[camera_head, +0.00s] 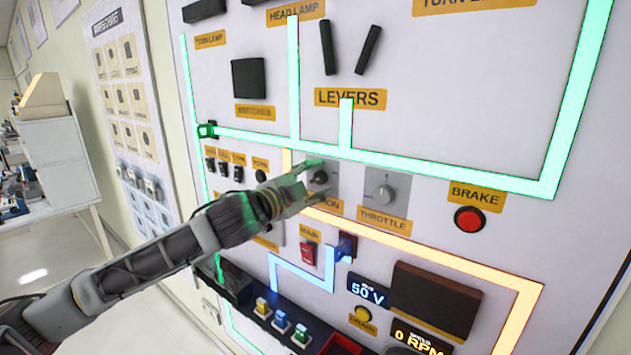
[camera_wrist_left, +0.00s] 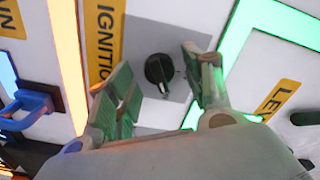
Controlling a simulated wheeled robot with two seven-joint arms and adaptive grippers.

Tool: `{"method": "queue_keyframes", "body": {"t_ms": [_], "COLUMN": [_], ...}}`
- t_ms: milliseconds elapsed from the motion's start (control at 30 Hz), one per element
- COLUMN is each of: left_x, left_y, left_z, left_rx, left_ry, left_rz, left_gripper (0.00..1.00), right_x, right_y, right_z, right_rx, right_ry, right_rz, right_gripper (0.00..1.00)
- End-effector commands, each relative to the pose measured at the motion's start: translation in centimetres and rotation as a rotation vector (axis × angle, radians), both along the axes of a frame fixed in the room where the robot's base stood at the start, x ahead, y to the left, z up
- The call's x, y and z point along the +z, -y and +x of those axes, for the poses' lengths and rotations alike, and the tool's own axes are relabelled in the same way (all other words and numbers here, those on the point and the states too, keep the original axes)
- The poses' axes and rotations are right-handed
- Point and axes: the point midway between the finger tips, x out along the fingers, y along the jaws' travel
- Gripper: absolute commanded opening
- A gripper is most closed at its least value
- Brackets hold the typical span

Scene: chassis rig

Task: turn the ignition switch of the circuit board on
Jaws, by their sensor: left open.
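The ignition switch (camera_head: 320,177) is a dark round knob on a grey square plate on the upright circuit board (camera_head: 440,120). In the left wrist view the knob (camera_wrist_left: 159,69) lies between my open fingers, with the label "IGNITION" (camera_wrist_left: 103,45) beside its plate. My left gripper (camera_head: 308,180) reaches in from the left and is open and empty, its fingers either side of the knob in the picture. I cannot tell whether a finger touches it. The gripper hides part of the ignition label in the head view. My right gripper is not in view.
The throttle knob (camera_head: 384,193) is just right of the ignition plate. A red main switch (camera_head: 309,254) and a blue part (camera_head: 346,247) sit below. A red brake button (camera_head: 468,219) is further right. A tray (camera_head: 318,335) with coloured plugs juts out at the bottom.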

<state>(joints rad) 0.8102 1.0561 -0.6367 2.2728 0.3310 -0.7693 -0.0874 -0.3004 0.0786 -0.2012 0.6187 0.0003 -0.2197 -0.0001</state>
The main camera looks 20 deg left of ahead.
Motion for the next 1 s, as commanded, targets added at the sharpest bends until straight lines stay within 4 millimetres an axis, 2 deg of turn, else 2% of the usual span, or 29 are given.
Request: {"method": "queue_keyframes", "body": {"t_ms": [600, 1000], "left_x": [-0.1, 0.0], "left_y": [-1.5, -2.2], "left_z": [-4.1, -6.1], "left_rx": [0.000, 0.000], "left_ry": [0.000, 0.001], "left_rz": [0.004, 0.003], "left_gripper": [0.52, 0.52], "right_x": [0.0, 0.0], "right_y": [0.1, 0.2], "right_z": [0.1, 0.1], "right_rx": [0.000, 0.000], "right_ry": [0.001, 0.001], "right_rz": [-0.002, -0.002], "right_gripper": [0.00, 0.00]}}
